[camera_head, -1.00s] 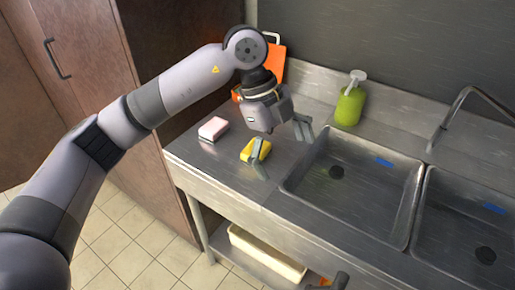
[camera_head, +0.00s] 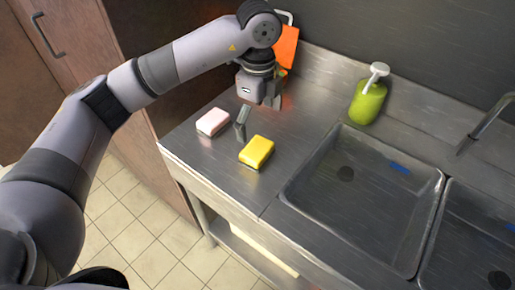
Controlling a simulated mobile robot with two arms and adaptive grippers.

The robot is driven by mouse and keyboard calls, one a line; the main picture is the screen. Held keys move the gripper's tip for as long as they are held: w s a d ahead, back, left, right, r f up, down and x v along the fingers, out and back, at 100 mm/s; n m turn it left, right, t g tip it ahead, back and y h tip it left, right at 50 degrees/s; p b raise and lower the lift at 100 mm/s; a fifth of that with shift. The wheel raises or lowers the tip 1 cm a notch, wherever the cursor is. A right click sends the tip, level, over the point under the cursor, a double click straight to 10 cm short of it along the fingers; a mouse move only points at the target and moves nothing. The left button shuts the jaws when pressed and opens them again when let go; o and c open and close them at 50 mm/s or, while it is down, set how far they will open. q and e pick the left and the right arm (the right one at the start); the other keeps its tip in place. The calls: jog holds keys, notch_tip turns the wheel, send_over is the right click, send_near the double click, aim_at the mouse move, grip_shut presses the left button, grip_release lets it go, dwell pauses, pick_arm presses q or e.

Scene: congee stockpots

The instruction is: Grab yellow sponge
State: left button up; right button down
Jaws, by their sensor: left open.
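The yellow sponge (camera_head: 257,151) lies flat on the steel counter, left of the sink, and is fully in view. My left gripper (camera_head: 258,115) is open and empty, pointing down above the counter just behind the sponge. One finger shows near the sponge's far left corner, the other farther back to the right. I cannot tell whether the near finger touches the counter. My right gripper is not in view.
A pink sponge (camera_head: 213,122) lies left of the yellow one. A green soap bottle (camera_head: 367,103) stands behind the sink basin (camera_head: 345,205). An orange board (camera_head: 286,47) leans at the back. A faucet (camera_head: 487,124) is at the right.

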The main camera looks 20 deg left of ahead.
aim_at(257, 148)
pick_arm(q)
notch_tip(257, 148, down, 4)
jog(key=shift+w+r+p, duration=0.1)
jog(key=shift+r+p, duration=0.15)
jog(key=shift+p, duration=0.05)
jog(key=shift+f, duration=0.95)
notch_tip(257, 148, down, 4)
jog(key=shift+a+f+p, duration=0.15)
jog(key=shift+f+p, duration=0.1)
jog(key=shift+p, duration=0.9)
jog(key=shift+f, duration=0.3)
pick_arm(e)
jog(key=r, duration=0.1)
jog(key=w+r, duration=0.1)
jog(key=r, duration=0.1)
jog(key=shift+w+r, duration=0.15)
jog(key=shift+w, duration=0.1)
pick_arm(q)
jog(key=shift+c, duration=0.3)
jog(key=c, duration=1)
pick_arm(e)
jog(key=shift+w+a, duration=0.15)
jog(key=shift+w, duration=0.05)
